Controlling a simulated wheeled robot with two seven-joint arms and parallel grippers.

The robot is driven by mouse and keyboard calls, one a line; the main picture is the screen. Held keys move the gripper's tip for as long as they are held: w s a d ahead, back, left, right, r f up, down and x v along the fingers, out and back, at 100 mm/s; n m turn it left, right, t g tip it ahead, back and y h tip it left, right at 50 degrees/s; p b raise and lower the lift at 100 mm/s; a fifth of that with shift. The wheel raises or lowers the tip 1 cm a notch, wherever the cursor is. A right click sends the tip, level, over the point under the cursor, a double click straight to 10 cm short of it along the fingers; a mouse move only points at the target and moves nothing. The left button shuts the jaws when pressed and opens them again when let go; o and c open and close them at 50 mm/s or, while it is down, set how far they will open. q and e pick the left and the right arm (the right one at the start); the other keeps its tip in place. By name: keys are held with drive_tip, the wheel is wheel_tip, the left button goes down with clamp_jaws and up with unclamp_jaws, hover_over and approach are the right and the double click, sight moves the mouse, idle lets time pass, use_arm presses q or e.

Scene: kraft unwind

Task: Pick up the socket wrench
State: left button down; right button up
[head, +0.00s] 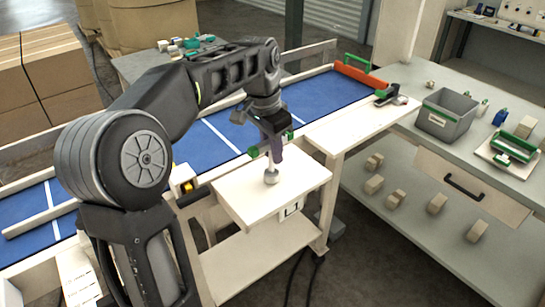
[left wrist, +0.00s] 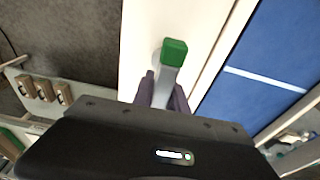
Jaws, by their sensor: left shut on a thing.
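My left gripper (head: 273,151) is above the small cream side table (head: 312,181), pointing down. It is shut on the socket wrench (head: 271,176), whose pale round lower end is close to the tabletop; I cannot tell whether it touches. Green parts show on both sides of the fingers. In the left wrist view, the socket wrench (left wrist: 174,52) shows a green end and a grey shaft running between the dark purple fingers of my left gripper (left wrist: 163,92). The fingers hide part of it. My right gripper is not in view.
A blue conveyor bed (head: 305,100) with white lines runs behind the table. A grey bin (head: 447,116) and a green-topped device (head: 512,147) stand on the workbench at right. An orange and green piece (head: 361,78) lies at the far end. Cartons (head: 65,80) stand at left.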

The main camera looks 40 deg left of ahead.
use_arm(q)
drive_tip(key=shift+r, duration=0.45)
wheel_tip(320, 180, up, 5)
drive_tip(key=shift+r+p, duration=0.1)
drive_tip(key=shift+p, duration=0.6)
wheel_tip(320, 180, up, 3)
drive_tip(key=p, duration=0.3)
drive_tip(key=shift+r+p, duration=0.4)
drive_tip(key=shift+p, duration=0.15)
drive_tip(key=shift+f, duration=0.1)
